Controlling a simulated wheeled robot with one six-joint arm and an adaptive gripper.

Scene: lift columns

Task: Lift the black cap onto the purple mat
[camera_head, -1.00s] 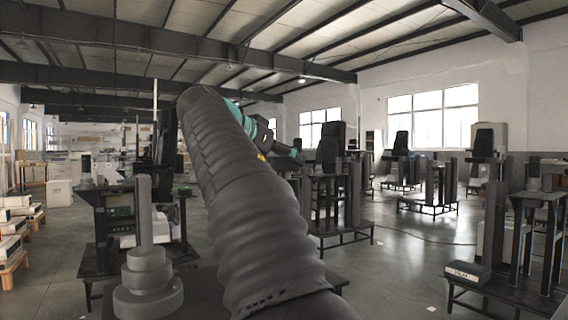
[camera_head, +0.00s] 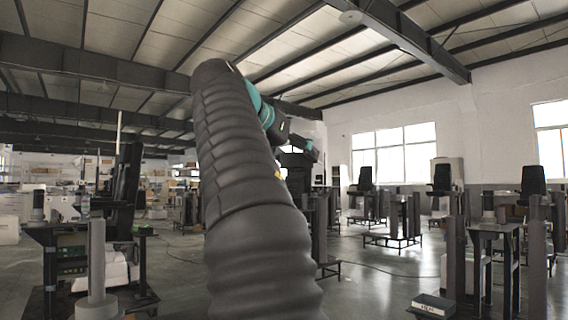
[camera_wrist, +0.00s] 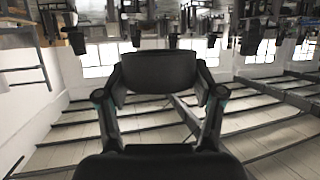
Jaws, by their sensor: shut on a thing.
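In the wrist view a broad black block, which looks like the black cap (camera_wrist: 158,70), sits between the two fingers of my gripper (camera_wrist: 160,84). The fingers touch it on both sides, and it is held clear of anything else. In the head view my gripper (camera_head: 311,149) shows small at the end of the teal and dark arm, high in front of a window wall. I do not see the purple mat in either view.
Dark stands with columns fill the hall; several carry black tops, such as one at centre right (camera_head: 365,178). A grey stepped post (camera_head: 97,262) stands at front left. A labelled dark box (camera_head: 433,305) lies at lower right. Open grey floor (camera_head: 365,285) lies between.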

